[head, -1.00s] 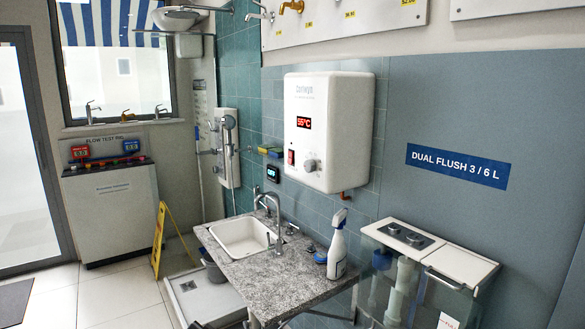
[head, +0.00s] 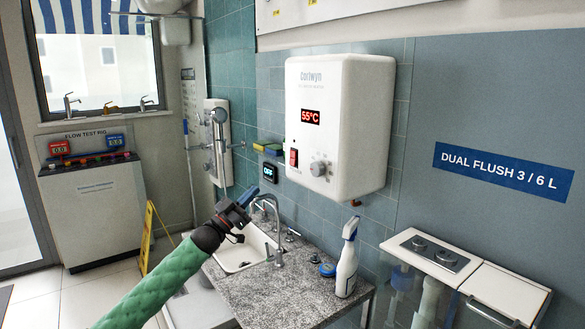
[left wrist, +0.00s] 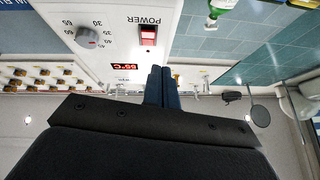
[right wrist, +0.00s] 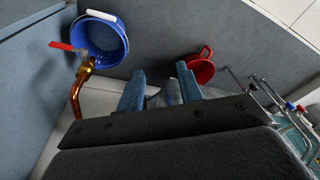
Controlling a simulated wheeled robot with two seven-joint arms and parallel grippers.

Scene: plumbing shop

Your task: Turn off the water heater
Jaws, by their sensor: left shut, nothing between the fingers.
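The white water heater (head: 345,130) hangs on the tiled wall, its red display (head: 310,117) reading 55°C. Its red power switch (head: 293,158) is at the lower left of the front, left of a grey knob (head: 318,168). In the left wrist view the switch (left wrist: 148,34) appears red under the word POWER, with the knob (left wrist: 87,37) beside it. My left gripper (head: 248,196) is shut and empty, below and left of the heater, apart from the switch. In the right wrist view my right gripper (right wrist: 159,78) is open, away from the heater; the head view does not show it.
A sink (head: 243,250) in a stone counter with a tap lies below the heater. A spray bottle (head: 347,262) stands on the counter. A small black wall display (head: 269,172) hangs left of the heater. A blue bucket (right wrist: 103,38) and copper pipe (right wrist: 77,100) are near my right gripper.

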